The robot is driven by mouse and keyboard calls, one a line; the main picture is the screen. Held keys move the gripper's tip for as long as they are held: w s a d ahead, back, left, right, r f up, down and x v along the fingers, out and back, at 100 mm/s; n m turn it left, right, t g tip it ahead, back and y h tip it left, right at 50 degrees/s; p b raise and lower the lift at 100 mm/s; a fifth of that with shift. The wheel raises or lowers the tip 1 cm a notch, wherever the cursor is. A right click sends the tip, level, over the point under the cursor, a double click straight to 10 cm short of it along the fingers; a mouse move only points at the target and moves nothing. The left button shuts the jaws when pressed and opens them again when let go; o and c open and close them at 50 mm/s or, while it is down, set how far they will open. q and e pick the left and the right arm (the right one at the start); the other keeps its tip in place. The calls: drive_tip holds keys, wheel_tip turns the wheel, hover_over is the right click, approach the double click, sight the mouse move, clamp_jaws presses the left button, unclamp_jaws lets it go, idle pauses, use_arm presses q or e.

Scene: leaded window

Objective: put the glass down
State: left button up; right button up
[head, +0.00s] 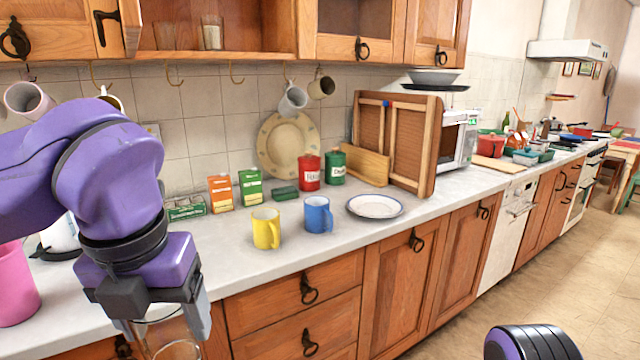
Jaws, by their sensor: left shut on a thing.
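My left gripper (166,325) is at the lower left, pointing down, with its fingers shut on a clear glass (178,348). The glass shows only in part between the fingers and is cut off by the bottom edge of the picture. It appears in front of the wooden drawers, near the counter's front edge; I cannot tell its exact distance from them. The light counter (310,246) runs along the wall. My right gripper is not in view; only a dark, purple-ribbed part of mine shows at the bottom right.
A yellow mug (266,229), a blue mug (318,215) and a plate (375,206) stand on the counter. A pink container (14,285) is at the far left. Clear counter lies in front of the mugs. Mugs hang under the cupboard, where two glasses (212,33) stand.

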use_arm(q)
drive_tip(key=shift+s+r+m, duration=0.1)
drive_tip(key=shift+s+m, duration=0.2)
drive_tip(key=shift+s, duration=0.2)
drive_tip(key=shift+s+r+m, duration=0.1)
drive_tip(key=shift+m, duration=0.2)
drive_tip(key=shift+w+f+m+h, duration=0.25)
drive_tip(key=shift+w+m+h, duration=0.05)
drive_tip(key=shift+w+m, duration=0.55)
drive_tip(key=shift+m, duration=0.55)
drive_tip(key=m, duration=0.2)
drive_tip(key=shift+r+m, duration=0.25)
drive_tip(key=shift+m, duration=0.15)
drive_tip(key=shift+w+d+m+h, duration=0.15)
drive_tip(key=shift+m+h, duration=0.25)
drive_tip(key=shift+m, duration=0.4)
drive_tip(key=w+a+f+m+g, duration=0.15)
drive_tip(key=w+f+m, duration=0.3)
drive_tip(key=m, duration=0.65)
drive_tip(key=w+f+m+g, duration=0.25)
drive_tip(key=w+m, duration=0.25)
drive_tip(key=m, duration=0.6)
wheel_tip(320, 180, down, 20)
drive_tip(key=a+m+y, duration=0.1)
drive_tip(key=m, duration=0.5)
drive_tip(key=shift+w+a+f, duration=0.25)
drive_tip(key=shift+w+a, duration=0.1)
drive_tip(key=shift+w, duration=0.1)
